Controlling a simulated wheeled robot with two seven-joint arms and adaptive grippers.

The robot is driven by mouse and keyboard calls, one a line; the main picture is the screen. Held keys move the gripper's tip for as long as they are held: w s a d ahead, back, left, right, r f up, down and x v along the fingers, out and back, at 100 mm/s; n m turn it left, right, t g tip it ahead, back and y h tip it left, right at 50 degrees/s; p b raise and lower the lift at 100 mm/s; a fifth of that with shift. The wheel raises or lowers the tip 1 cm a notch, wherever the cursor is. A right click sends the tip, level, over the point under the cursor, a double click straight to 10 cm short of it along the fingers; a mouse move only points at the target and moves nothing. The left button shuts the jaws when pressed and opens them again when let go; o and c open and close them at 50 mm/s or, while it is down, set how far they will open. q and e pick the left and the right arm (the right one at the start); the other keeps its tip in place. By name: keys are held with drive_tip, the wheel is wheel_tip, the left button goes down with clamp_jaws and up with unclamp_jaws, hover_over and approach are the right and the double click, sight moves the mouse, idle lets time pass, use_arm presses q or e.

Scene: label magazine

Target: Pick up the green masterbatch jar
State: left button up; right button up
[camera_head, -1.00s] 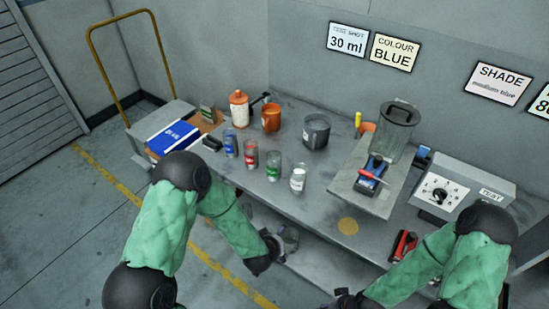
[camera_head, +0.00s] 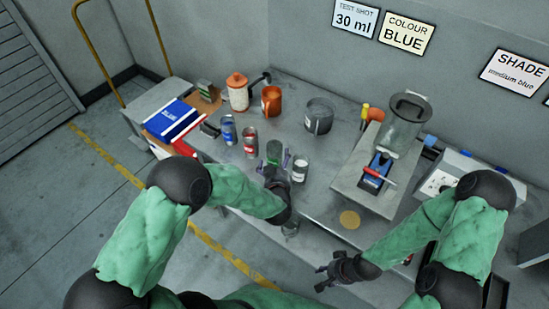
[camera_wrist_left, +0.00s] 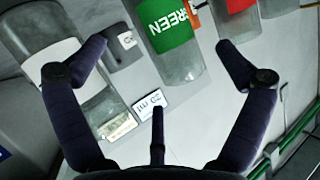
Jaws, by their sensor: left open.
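The green masterbatch jar (camera_head: 274,150) stands on the grey bench between the red-labelled jar (camera_head: 250,141) and the white-labelled jar (camera_head: 300,170). My left gripper (camera_head: 275,163) is open, with its fingers at the near side of the green jar and partly covering its lower part. In the left wrist view the green jar (camera_wrist_left: 172,38), with its GREEN label, lies ahead between the open fingertips (camera_wrist_left: 158,58), with gaps to both. The white-labelled jar (camera_wrist_left: 50,60) is close to the left finger. My right gripper (camera_head: 325,279) looks open and empty in front of the bench.
A scale with a clear container (camera_head: 405,122) is at the right.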

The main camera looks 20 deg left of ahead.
sight(277, 158)
use_arm(q)
drive_tip(key=shift+w+a+f, duration=0.2)
drive_tip(key=shift+w+f, duration=0.1)
drive_tip(key=shift+w, duration=0.3)
drive_tip(key=b+x, duration=0.1)
drive_tip(key=x, duration=0.1)
drive_tip(key=b+x, duration=0.1)
drive_tip(key=x, duration=0.1)
drive_tip(key=shift+f, duration=0.25)
drive_tip(key=shift+w+a+f, duration=0.1)
drive_tip(key=shift+w+a, duration=0.05)
drive_tip(key=shift+w, duration=0.4)
drive_tip(key=shift+c, duration=0.3)
drive_tip(key=c, duration=1.2)
